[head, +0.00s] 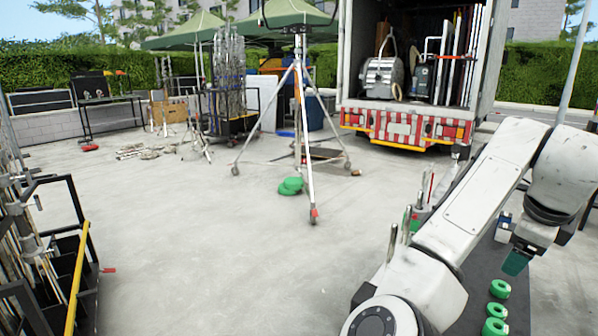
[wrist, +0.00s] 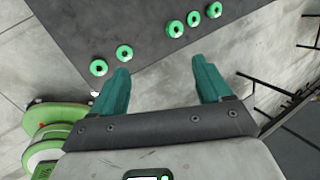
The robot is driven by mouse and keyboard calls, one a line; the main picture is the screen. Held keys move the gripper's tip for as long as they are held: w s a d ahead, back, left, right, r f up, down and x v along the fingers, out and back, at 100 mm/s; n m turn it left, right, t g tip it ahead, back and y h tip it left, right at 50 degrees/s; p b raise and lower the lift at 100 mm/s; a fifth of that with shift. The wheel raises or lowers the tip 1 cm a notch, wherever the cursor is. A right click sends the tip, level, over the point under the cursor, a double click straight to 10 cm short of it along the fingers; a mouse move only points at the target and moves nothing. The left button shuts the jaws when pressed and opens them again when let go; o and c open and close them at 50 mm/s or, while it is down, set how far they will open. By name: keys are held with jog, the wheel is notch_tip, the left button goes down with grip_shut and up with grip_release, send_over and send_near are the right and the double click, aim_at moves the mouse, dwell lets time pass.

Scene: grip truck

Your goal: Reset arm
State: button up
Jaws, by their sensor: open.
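My white arm (head: 485,205) reaches across the right side of the head view, bent at its joints. My gripper (head: 516,263) hangs at its end on the far right, with a teal finger pointing down. In the wrist view my gripper (wrist: 160,66) shows both teal fingers spread wide apart with nothing between them. It is above the ground beside a dark flat surface (wrist: 150,30). Several green tape rolls (wrist: 173,29) lie on that surface beyond the fingertips, apart from them. Rolls also show in the head view (head: 500,289).
A light stand (head: 305,130) on wheels is in the middle, with green discs (head: 290,186) beside it. An open truck (head: 410,125) stands behind. A rack cart with a yellow bar (head: 78,275) is at left. The central concrete floor is clear.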

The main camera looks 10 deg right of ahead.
jog(key=s+a+f+n+h+p, duration=0.1)
jog(key=s+a+f+n, duration=0.15)
jog(key=f+n, duration=0.4)
jog(key=s+a+f+n, duration=0.1)
jog(key=s+f+n, duration=0.3)
jog(key=f+n, duration=0.25)
jog(key=s+a+f+n+h+p, duration=0.1)
jog(key=s+a+f+n, duration=0.15)
jog(key=f+n, duration=0.35)
jog(key=s+a+f+n+g+y, duration=0.2)
jog(key=s+a+f+n+y, duration=0.3)
jog(key=s+a+f+n, duration=0.6)
jog(key=s+a+f, duration=0.3)
jog(key=s+a, duration=0.2)
jog(key=s, duration=0.2)
jog(key=shift+a+f+g+p, duration=0.3)
